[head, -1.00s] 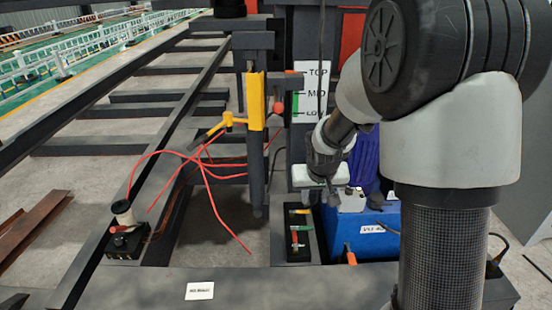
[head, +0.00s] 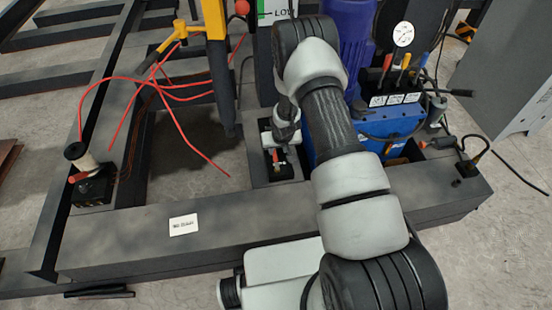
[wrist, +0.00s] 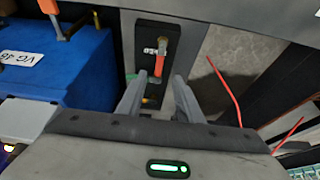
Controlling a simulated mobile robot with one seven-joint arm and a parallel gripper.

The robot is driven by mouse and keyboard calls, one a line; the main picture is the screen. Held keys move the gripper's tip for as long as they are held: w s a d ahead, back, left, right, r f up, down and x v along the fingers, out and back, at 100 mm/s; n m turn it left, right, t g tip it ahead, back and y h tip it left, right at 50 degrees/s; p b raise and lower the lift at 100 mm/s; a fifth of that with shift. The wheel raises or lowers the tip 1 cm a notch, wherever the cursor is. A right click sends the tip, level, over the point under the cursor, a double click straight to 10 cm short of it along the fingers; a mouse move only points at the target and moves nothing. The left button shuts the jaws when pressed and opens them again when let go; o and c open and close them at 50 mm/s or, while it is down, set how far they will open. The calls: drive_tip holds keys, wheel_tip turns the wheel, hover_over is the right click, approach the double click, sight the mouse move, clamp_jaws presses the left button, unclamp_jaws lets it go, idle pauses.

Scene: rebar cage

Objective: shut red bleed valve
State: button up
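The red bleed valve (wrist: 158,63) sits on a narrow black plate (wrist: 171,31). It has a metal body and a red-orange lever that lies along the plate. In the head view the valve (head: 277,157) shows small just below my gripper (head: 281,139). In the wrist view my gripper (wrist: 156,86) is open, with one finger on each side of the plate's near part. The lever's near end points into the gap between the fingers. I cannot tell its depth from the fingertips. A second, yellowish part (wrist: 148,100) lies between the fingers, mostly hidden.
A blue tank (wrist: 75,70) with an orange-handled valve (wrist: 50,8) stands close beside the plate. Red hoses (head: 165,88) and a yellow lever post (head: 214,20) are to the left. A beam with a white label (head: 184,225) runs in front. Gauge and levers (head: 402,35) stand right.

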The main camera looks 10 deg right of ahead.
sight(275, 159)
drive_tip(key=b+x, duration=0.3)
drive_tip(key=x, duration=0.8)
drive_tip(key=shift+w+f, duration=0.15)
drive_tip(key=shift+f, duration=0.2)
drive_tip(key=shift+c, duration=0.5)
clamp_jaws()
